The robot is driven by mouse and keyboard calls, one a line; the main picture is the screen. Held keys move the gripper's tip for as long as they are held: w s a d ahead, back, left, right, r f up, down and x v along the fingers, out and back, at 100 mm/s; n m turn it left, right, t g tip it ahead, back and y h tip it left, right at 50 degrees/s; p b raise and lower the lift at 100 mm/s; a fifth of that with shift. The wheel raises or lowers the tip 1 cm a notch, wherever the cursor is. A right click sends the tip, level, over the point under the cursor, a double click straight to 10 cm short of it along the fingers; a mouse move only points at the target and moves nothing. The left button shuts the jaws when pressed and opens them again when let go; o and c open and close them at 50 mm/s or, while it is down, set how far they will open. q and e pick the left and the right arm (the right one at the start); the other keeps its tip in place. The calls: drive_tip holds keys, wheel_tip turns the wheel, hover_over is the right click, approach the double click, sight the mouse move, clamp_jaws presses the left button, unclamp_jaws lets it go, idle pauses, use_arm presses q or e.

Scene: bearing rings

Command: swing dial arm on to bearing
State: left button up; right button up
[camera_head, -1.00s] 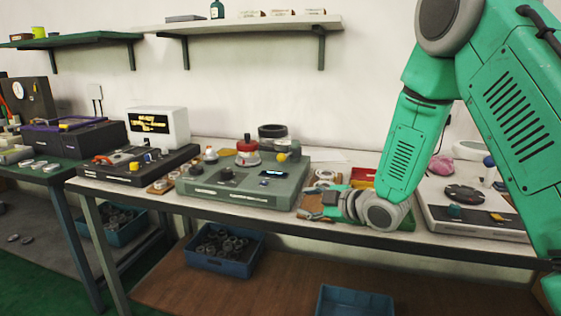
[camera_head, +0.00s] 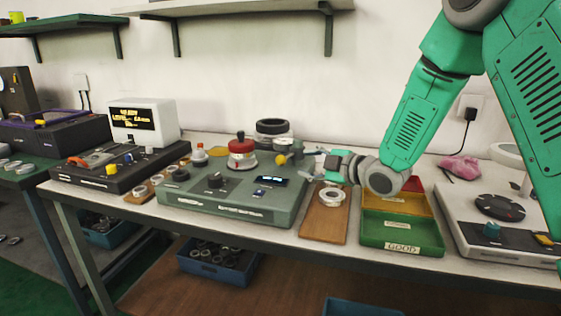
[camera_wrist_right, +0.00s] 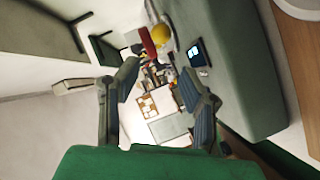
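A grey-green bench instrument (camera_head: 232,205) stands on the table, with a dark knob and a small lit display (camera_head: 272,181). On it are a red-topped part (camera_head: 242,150) and a yellow ball knob (camera_head: 281,159), which also shows in the right wrist view (camera_wrist_right: 161,35). A dark ring (camera_head: 272,127) sits on a pale round stand behind it. I cannot clearly make out the dial arm or how it lies to a bearing. My right gripper (camera_head: 313,163) points left, just right of the yellow knob and apart from it. Its fingers (camera_wrist_right: 156,88) are spread and empty. My left gripper is out of view.
A wooden board (camera_head: 325,222) with a pale metal ring (camera_head: 332,197) lies right of the instrument. A green tray (camera_head: 402,237) marked GOOD stands beside it. A black unit (camera_head: 115,173) and a lit display box (camera_head: 143,120) stand left. A white device (camera_head: 480,232) stands right.

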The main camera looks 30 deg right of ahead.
sight(285, 161)
drive_tip(key=x, duration=0.4)
drive_tip(key=shift+f+b, duration=0.25)
drive_tip(key=shift+b, duration=0.1)
drive_tip(key=w, duration=0.2)
drive_tip(key=w+f, duration=0.1)
drive_tip(key=w, duration=0.1)
drive_tip(key=w+b, duration=0.1)
drive_tip(key=w, duration=0.1)
drive_tip(key=shift+d+f, duration=0.3)
drive_tip(key=shift+f, duration=0.1)
drive_tip(key=shift+w+a, duration=0.1)
drive_tip(key=shift+w, duration=0.25)
drive_tip(key=shift+w+a, duration=0.2)
drive_tip(key=shift+a, duration=0.05)
drive_tip(key=shift+w+a+r, duration=0.1)
drive_tip(key=shift+a+r, duration=0.05)
drive_tip(key=shift+a, duration=0.35)
drive_tip(key=shift+d, duration=0.15)
clamp_jaws()
drive_tip(key=shift+d, duration=0.25)
